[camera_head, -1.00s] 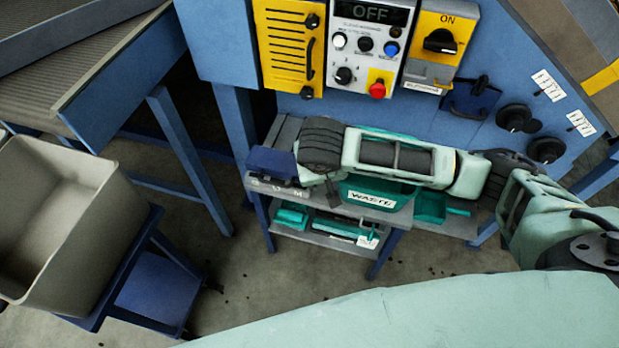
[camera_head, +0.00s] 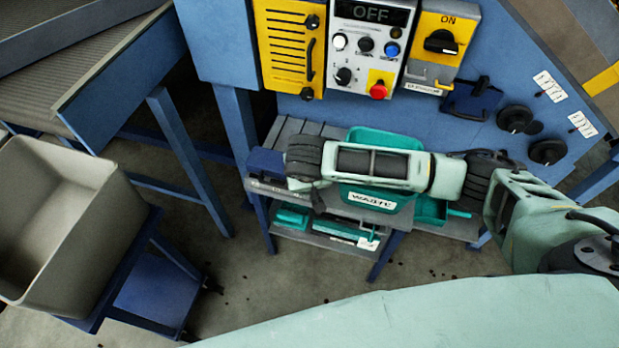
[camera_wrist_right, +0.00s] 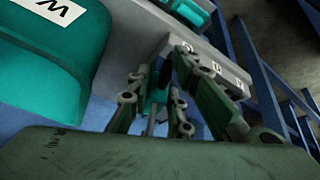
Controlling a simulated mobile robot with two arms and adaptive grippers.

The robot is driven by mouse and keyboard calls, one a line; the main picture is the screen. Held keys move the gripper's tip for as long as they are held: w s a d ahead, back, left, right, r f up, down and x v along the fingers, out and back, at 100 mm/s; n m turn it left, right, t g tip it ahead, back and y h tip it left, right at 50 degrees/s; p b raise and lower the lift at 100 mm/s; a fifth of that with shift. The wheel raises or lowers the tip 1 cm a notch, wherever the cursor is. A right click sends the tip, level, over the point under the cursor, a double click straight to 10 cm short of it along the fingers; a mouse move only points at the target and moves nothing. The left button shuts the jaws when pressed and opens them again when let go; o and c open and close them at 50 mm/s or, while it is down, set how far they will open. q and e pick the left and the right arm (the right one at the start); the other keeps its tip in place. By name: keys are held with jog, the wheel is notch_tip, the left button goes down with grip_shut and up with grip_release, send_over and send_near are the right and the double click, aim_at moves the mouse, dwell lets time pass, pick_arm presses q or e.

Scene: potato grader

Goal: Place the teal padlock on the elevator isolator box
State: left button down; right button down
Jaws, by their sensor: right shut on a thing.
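The yellow isolator box (camera_head: 440,45) with a black switch at ON hangs on the blue panel, at the top of the head view. A small label at its bottom is too small to read surely. My right gripper (camera_wrist_right: 157,98) is shut on a small teal thing, apparently the teal padlock (camera_wrist_right: 155,103), mostly hidden between the fingers in the right wrist view. In the head view my right wrist hangs over the left part of the small bench, below and left of the isolator box, and hides the padlock. My left gripper is out of view.
The bench (camera_head: 290,128) holds a teal WASTE bin (camera_head: 370,200) and a teal scoop (camera_head: 432,212). Teal items lie on its lower shelf. A grey control panel (camera_head: 368,45) with a red button adjoins the isolator box. A grey crate (camera_head: 45,225) stands at left.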

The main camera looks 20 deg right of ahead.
jog(key=c, duration=1.6)
grip_release()
jog(key=shift+f, duration=0.1)
